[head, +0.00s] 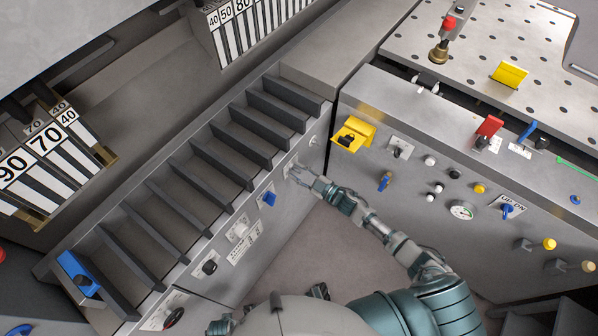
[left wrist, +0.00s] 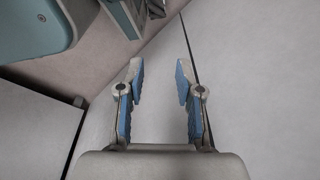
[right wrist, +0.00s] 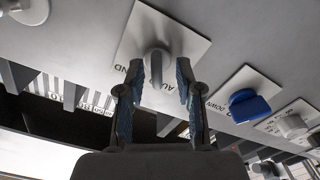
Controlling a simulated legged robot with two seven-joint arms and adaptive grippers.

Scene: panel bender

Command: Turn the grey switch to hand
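The grey switch (right wrist: 157,62) sits on a white plate (right wrist: 185,38) in the right wrist view. The plate's lettering is partly visible, with "AUTO" and "ND" readable in part. My right gripper (right wrist: 158,80) is open, with one finger on each side of the switch knob; I cannot tell whether either finger touches it. In the head view my right gripper (head: 296,172) is at the machine's front panel and mostly hides the switch. My left gripper (left wrist: 159,80) is open and empty in the left wrist view, in front of a plain pale surface.
A blue switch (right wrist: 247,105) sits beside the grey one, also visible in the head view (head: 269,199). Further along the panel are a pale knob (head: 240,231) and a black knob (head: 209,267). A yellow bracket (head: 354,134) juts from the neighbouring right-hand cabinet.

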